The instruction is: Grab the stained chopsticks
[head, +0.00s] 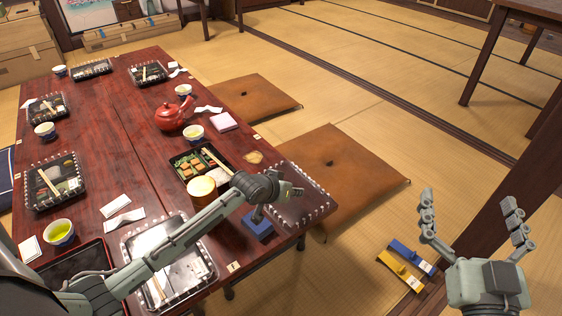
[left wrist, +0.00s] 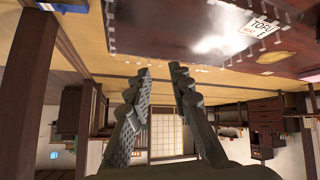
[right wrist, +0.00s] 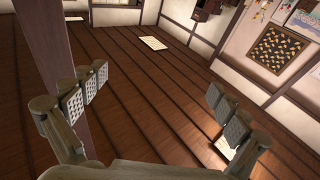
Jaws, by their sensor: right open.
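Pairs of chopsticks lie on several lunch boxes; I cannot tell from here which are stained. One pair (head: 215,160) lies across the open bento with food (head: 190,183). Another pair (head: 48,183) lies on the left box, and one (head: 158,287) on the near box, partly behind my left arm. My left gripper (head: 297,190) is above the clear-lidded box at the table's right corner, right of the open bento. In the left wrist view its fingers (left wrist: 160,78) are apart with nothing between. My right gripper (head: 472,205) is open and empty, off the table to the right.
Brown cushions (head: 335,170) lie on the tatami. A dark wooden post (head: 530,190) stands near my right gripper.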

